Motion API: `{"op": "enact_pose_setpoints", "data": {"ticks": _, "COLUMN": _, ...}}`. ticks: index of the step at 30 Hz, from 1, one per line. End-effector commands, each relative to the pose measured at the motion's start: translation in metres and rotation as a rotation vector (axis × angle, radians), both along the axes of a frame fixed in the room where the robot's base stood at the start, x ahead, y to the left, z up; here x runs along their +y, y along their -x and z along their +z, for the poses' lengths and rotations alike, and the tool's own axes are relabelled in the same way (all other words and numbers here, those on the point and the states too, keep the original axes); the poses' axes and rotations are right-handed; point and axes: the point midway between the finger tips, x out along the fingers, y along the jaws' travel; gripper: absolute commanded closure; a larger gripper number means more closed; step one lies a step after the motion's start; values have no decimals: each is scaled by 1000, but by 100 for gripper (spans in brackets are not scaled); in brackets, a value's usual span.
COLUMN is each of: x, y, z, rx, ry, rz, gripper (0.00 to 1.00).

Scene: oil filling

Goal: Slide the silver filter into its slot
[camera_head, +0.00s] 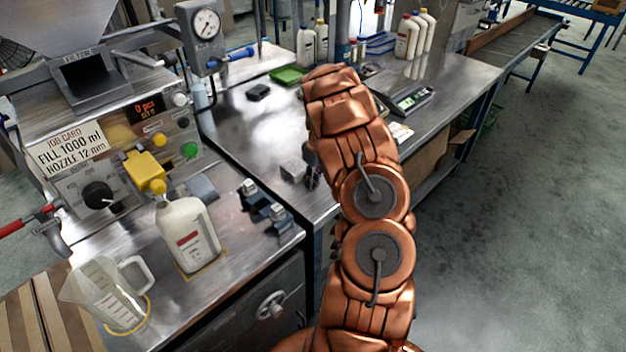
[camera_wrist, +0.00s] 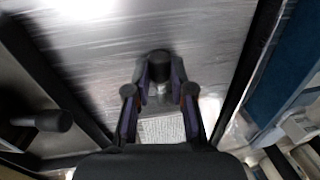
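The silver filter (camera_head: 293,170) shows in the head view as a small grey block at the left edge of the middle bench, just left of my gripper (camera_head: 312,178). My arm hides much of the gripper there. In the wrist view, the fingertips of my gripper (camera_wrist: 161,76) press in on both sides of a dark round-ended part, with no clear gap. A pale, finely patterned face (camera_wrist: 162,128) shows below it, between the fingers. Whether the filter touches the bench is unclear. The slot (camera_head: 85,75), labelled FILTER, is a dark opening in the machine at upper left.
A white bottle (camera_head: 190,236) stands under the yellow nozzle (camera_head: 146,172), with a clear jug (camera_head: 104,293) nearer. Two metal clamps (camera_head: 262,205) sit at the left bench's edge. A scale (camera_head: 408,101) and green tray (camera_head: 287,76) are on the middle bench. A narrow gap separates the benches.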

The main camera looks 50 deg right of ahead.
Motion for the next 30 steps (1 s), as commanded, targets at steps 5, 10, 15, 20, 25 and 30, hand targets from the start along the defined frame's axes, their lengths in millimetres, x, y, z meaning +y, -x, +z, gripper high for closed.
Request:
{"op": "enact_pose_setpoints", "data": {"ticks": 5, "x": 0, "y": 0, "z": 0, "rx": 0, "ry": 0, "rz": 0, "gripper": 60}}
{"op": "enact_pose_setpoints", "data": {"ticks": 10, "x": 0, "y": 0, "z": 0, "rx": 0, "ry": 0, "rz": 0, "gripper": 52}}
{"op": "enact_pose_setpoints", "data": {"ticks": 15, "x": 0, "y": 0, "z": 0, "rx": 0, "ry": 0, "rz": 0, "gripper": 52}}
{"op": "enact_pose_setpoints", "data": {"ticks": 20, "x": 0, "y": 0, "z": 1, "rx": 1, "ry": 0, "rz": 0, "gripper": 52}}
{"op": "enact_pose_setpoints", "data": {"ticks": 25, "x": -1, "y": 1, "z": 2, "rx": 1, "ry": 0, "rz": -1, "gripper": 52}}
{"op": "enact_pose_setpoints", "data": {"ticks": 30, "x": -2, "y": -1, "z": 10, "rx": -2, "ry": 2, "rz": 0, "gripper": 52}}
